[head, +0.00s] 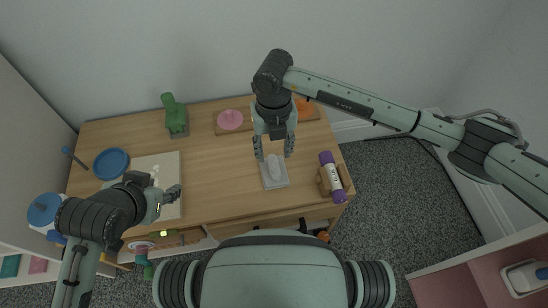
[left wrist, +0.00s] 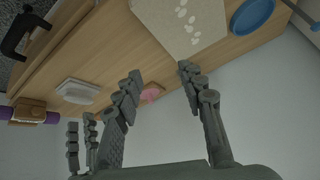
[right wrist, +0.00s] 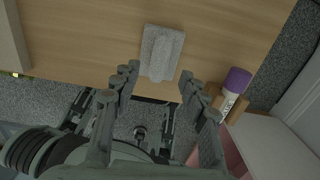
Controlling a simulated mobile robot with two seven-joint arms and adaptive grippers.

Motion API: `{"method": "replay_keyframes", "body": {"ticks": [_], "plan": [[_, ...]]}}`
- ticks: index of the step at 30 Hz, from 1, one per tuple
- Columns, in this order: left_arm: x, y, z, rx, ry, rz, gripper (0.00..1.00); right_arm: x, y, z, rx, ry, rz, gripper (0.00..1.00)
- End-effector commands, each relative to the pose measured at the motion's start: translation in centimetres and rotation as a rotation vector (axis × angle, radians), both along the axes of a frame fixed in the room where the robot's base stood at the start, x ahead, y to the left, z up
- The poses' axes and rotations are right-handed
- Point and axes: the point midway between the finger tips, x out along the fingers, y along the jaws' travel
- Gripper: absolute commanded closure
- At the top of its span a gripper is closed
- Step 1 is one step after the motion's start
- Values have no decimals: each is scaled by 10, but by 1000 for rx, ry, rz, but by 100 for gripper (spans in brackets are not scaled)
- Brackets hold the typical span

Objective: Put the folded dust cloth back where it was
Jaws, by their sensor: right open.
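The folded dust cloth (head: 268,182) appears as a pale grey, flat rectangle with a lighter raised piece on top. It lies on the right part of the wooden table, near the front edge. It also shows in the right wrist view (right wrist: 152,68), just beyond the fingertips, and in the left wrist view (left wrist: 75,92). My right gripper (head: 273,150) is open and empty, pointing down over the cloth with its fingers apart. My left gripper (head: 172,196) is open and empty above the cream board at the left.
A green figure (head: 176,118), a pink piece (head: 230,119) on a wooden tray, a blue dish (head: 110,163) and the cream board (head: 160,165) are on the table. The table's middle is clear.

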Motion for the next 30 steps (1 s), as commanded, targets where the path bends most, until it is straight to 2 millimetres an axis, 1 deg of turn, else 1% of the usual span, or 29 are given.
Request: {"method": "replay_keyframes", "body": {"ticks": [1, 3, 6, 9, 13, 18, 20, 22, 23, 25, 26, 27, 28, 29, 30], "plan": [[-4, 3, -1, 6, 19, 7, 60, 1, 0, 14, 2, -3, 2, 56], [-8, 7, -3, 13, 43, 16, 60, 0, 0, 27, 0, -2, 1, 56], [-13, 10, -5, 20, 67, 24, 60, 0, 0, 42, 0, -1, 0, 56], [-17, 12, -6, 24, 82, 29, 60, 0, 0, 53, 1, -1, 1, 56], [-19, 14, -7, 26, 92, 33, 60, -1, 0, 58, -1, 1, 0, 56], [-19, 14, -8, 27, 94, 33, 60, -1, 0, 59, -1, 1, 0, 56], [-19, 14, -8, 27, 94, 33, 60, -3, 3, 59, 11, 5, 3, 56], [-19, 14, -8, 27, 94, 33, 60, -12, 16, 57, 70, 28, 21, 56], [-19, 14, -8, 27, 94, 33, 60, -18, 27, 57, 115, 44, 31, 56], [-19, 14, -8, 27, 94, 33, 60, -40, 63, 62, 279, 97, 65, 56], [-19, 14, -8, 27, 94, 33, 60, -53, 82, 68, 373, 125, 79, 56], [-19, 14, -8, 27, 94, 32, 60, -70, 110, 82, 521, 165, 91, 56], [-19, 14, -8, 27, 94, 32, 60, -82, 131, 98, 646, 194, 95, 56], [-19, 14, -8, 27, 94, 32, 60, -93, 152, 117, 780, 221, 91, 56], [-19, 14, -8, 27, 94, 32, 60, -104, 175, 150, 968, 252, 71, 56]]}}
